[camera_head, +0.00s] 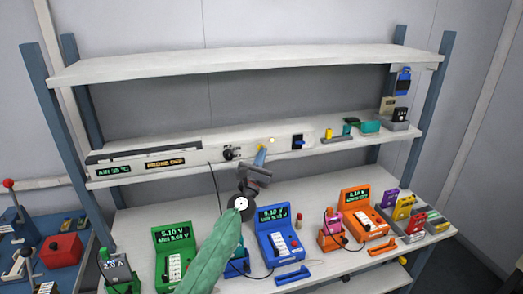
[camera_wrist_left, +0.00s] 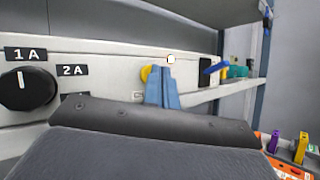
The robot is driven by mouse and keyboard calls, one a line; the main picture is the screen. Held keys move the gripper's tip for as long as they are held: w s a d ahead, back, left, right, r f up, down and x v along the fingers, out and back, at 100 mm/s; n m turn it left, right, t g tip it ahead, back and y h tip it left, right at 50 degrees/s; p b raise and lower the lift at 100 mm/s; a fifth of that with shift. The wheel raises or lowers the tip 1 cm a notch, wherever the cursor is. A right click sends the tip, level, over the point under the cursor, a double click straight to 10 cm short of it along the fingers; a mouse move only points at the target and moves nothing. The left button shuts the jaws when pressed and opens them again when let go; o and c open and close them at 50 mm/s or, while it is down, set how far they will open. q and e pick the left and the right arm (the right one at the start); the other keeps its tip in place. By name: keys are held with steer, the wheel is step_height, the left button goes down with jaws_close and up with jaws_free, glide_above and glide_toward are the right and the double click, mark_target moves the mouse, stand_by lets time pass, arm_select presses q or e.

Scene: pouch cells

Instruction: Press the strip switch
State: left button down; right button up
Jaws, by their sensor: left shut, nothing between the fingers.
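My left gripper (camera_head: 261,154) reaches up from below to the front strip of the middle shelf. Its blue fingers (camera_wrist_left: 163,84) are closed together and empty in the left wrist view. A yellow round button (camera_head: 263,147) sits on the strip right at the fingertips; in the wrist view the yellow button (camera_wrist_left: 146,73) is partly hidden behind them. I cannot tell whether they touch. A small glowing light (camera_head: 271,140) is just above and right of the tips, also in the wrist view (camera_wrist_left: 171,59). A dark switch plate (camera_head: 298,142) is farther right. My right gripper is not in view.
A black knob (camera_wrist_left: 27,89) marked 1A and 2A is left of the fingers on the strip. Below, green, blue and orange meters (camera_head: 355,205) stand on the bench (camera_head: 330,268). Small bins (camera_head: 368,126) stand at the right of the shelf.

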arm_select(q)
steer(key=shift+w, duration=0.1)
stand_by(0.4)
steer(key=shift+s+d, duration=0.1)
steer(key=shift+s, duration=0.4)
steer(key=s+d+p, duration=0.2)
steer(key=s, duration=0.3)
steer(key=shift+s, duration=0.4)
